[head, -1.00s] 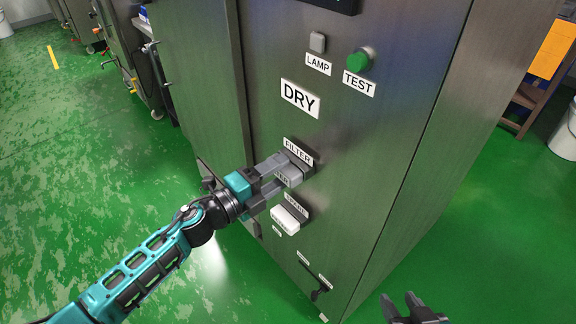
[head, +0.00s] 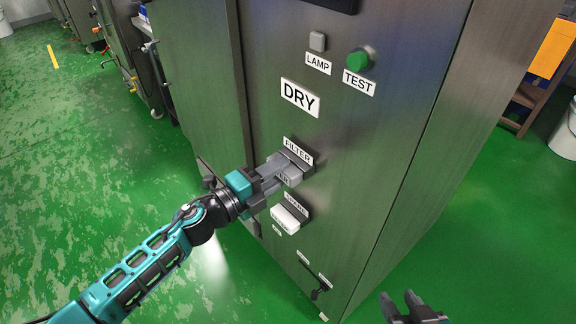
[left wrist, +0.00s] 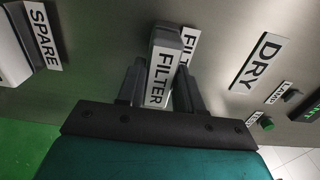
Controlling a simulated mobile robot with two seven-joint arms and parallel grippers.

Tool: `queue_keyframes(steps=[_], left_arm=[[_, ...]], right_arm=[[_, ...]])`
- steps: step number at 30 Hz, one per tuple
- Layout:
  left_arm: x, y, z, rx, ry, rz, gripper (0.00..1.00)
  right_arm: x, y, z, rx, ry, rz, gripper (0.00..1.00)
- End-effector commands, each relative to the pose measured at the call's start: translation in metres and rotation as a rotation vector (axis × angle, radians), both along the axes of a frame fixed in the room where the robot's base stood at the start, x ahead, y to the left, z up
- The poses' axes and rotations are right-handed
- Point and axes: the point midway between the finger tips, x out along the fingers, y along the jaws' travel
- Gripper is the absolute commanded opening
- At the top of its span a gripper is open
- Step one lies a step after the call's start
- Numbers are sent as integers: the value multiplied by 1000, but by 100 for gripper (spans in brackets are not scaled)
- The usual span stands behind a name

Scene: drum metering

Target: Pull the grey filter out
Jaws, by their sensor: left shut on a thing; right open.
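The grey filter (head: 290,173) sits at the metal cabinet's (head: 370,150) front, below the FILTER label (head: 298,150). In the left wrist view the filter (left wrist: 163,65) carries its own FILTER label and stands out from the panel, between the two fingers. My left gripper (head: 272,177) is shut on the filter, a finger on each side. How deep the filter reaches into the cabinet is hidden. My right gripper (head: 412,304) is open and empty at the bottom edge of the head view, apart from the cabinet.
A white SPARE block (head: 287,218) sits just below the filter; it also shows in the left wrist view (left wrist: 14,50). A dark lever (head: 318,290) is lower down. A green TEST button (head: 359,60) and grey LAMP switch (head: 317,41) are above.

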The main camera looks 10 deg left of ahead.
Motion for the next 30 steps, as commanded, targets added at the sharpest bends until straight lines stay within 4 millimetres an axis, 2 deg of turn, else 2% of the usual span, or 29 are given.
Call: queue_keyframes(steps=[30], left_arm=[[-24,19,0,0,0,0,0]], right_arm=[[0,-2,-1,-10,3,7,43]])
